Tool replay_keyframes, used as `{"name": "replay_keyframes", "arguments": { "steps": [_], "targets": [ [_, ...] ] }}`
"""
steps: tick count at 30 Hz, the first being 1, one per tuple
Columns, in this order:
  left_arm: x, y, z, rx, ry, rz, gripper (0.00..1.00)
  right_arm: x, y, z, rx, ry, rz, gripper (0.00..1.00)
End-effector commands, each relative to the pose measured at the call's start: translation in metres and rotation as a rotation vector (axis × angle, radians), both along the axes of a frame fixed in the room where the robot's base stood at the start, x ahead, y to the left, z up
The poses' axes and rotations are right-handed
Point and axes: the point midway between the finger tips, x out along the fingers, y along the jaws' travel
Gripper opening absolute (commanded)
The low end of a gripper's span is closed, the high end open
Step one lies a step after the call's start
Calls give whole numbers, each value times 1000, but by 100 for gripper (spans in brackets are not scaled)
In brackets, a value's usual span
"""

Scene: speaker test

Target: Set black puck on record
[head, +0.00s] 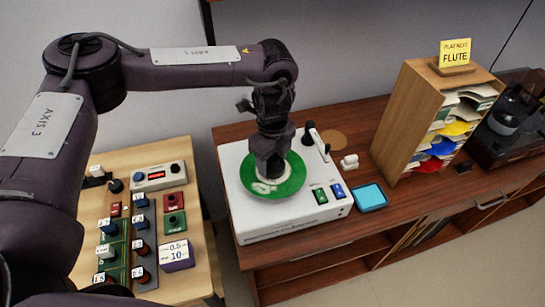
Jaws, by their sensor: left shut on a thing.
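A green record (290,186) with a pale centre lies on the white record player (248,222). My left gripper (270,166) points straight down over the middle of the record, close to its pale label. It is shut on the black puck, which is hard to tell apart from the dark fingers. The gripper hides part of the record's centre, and I cannot tell whether the puck touches the record. My right gripper is not in view.
A tonearm (322,145) stands behind the record. Green and blue buttons (328,193) are at the player's front right. A blue tray (371,197) and a wooden sleeve rack (405,108) with a "FLUTE" card (455,54) are to the right. A control-box table (190,205) stands left.

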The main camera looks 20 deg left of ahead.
Motion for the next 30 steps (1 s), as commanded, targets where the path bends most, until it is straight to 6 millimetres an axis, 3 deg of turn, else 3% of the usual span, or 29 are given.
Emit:
{"name": "replay_keyframes", "arguments": {
  "steps": [12,13,18,24,28,30],
  "targets": [
    [0,0,0,0,-1,0,29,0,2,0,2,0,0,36],
    [0,0,0,0,-1,0,59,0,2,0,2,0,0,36],
    [0,0,0,0,-1,0,81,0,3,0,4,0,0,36],
    [0,0,-1,0,0,0,83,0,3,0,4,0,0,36],
    [0,0,-1,0,1,0,99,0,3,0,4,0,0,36],
    [0,0,-1,0,0,0,100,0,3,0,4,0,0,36]
  ]
}}
